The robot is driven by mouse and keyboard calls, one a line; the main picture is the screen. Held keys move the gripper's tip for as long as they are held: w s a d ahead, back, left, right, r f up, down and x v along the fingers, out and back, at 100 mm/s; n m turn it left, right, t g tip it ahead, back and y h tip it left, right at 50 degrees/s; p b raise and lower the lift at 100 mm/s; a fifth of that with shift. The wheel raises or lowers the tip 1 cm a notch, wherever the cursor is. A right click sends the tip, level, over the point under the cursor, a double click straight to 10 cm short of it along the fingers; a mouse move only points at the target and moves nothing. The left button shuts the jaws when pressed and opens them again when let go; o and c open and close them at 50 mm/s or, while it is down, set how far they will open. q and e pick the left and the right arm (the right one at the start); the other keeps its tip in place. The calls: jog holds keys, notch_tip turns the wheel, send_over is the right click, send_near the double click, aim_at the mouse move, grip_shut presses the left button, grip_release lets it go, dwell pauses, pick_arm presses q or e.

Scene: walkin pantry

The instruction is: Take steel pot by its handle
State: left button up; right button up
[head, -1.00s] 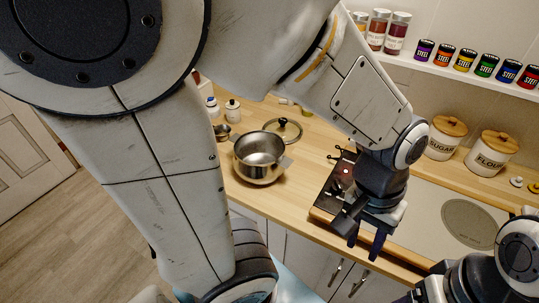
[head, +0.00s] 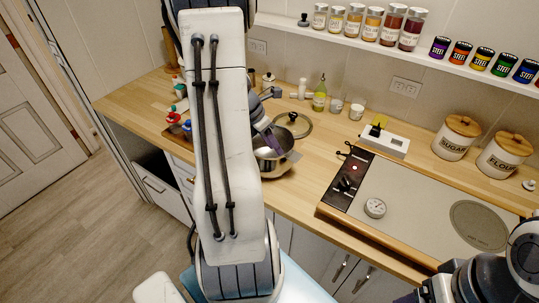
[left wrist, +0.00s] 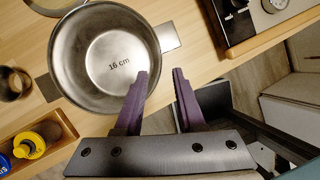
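The steel pot (head: 280,168) stands on the wooden counter, partly hidden by my left arm in the head view. In the left wrist view the pot (left wrist: 92,62) is seen from above, empty, with "16 cm" on its bottom. One flat side handle (left wrist: 169,37) sticks out at its right; another flat handle (left wrist: 47,88) is at its left. My left gripper (left wrist: 160,74) is open and empty, its purple fingers spread. One finger overlaps the pot's lower right rim in that view, below the right handle. Contact cannot be told. My right gripper is not in view.
A glass lid (head: 293,122) lies behind the pot. A hob (head: 415,205) with a round gauge (head: 375,208) is to its right. In the left wrist view a small metal cup (left wrist: 14,84) and a wooden box of bottles (left wrist: 62,128) are at left. Counter between pot and hob is clear.

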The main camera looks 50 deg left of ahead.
aim_at(284, 161)
pick_arm(q)
jog(key=x, duration=0.9)
jog(key=shift+r, duration=0.1)
grip_shut()
jog(key=shift+a, duration=0.1)
dwell(1.1)
